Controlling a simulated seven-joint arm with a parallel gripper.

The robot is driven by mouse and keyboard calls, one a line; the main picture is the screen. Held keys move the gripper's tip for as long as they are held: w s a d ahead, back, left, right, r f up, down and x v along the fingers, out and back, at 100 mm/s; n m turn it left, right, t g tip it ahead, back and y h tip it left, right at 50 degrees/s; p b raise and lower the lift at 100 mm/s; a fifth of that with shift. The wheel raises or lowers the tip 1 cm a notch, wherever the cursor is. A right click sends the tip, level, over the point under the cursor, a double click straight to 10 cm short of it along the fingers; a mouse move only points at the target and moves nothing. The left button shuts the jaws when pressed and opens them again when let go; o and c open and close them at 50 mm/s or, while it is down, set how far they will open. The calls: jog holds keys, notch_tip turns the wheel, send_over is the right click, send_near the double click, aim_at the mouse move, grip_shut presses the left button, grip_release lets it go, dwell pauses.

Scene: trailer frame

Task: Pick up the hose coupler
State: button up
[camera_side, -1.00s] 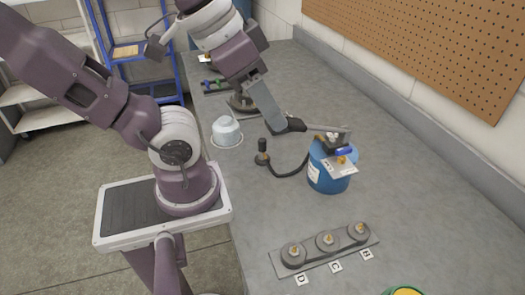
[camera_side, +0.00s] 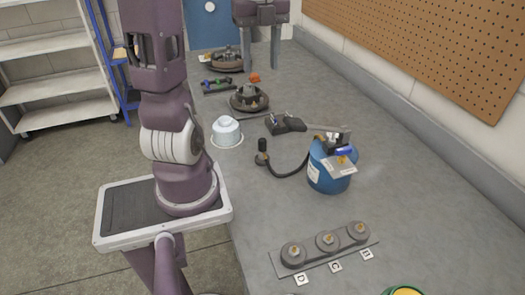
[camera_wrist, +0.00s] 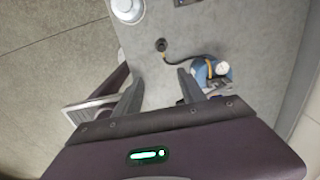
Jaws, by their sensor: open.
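In the wrist view the coupler (camera_wrist: 161,45) shows above the gap between my fingertips, with the tank (camera_wrist: 200,70) to the right. My gripper (camera_side: 261,66) is at the top of the side view, fingers pointing down, apart and empty. It also shows in the wrist view (camera_wrist: 160,80). It is not touching the coupler.
A white domed container (camera_side: 227,131) stands left of the coupler. A dark tool block (camera_side: 287,123) and round dark fixtures (camera_side: 249,99) lie behind. A strip with three round knobs (camera_side: 325,250) is in front. Bare bench lies between it and the hose.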

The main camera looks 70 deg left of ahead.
aim_at(263, 140)
jog(key=f, duration=2.5)
jog(key=shift+w+a+f, duration=0.2)
jog(key=shift+w, duration=0.1)
grip_shut()
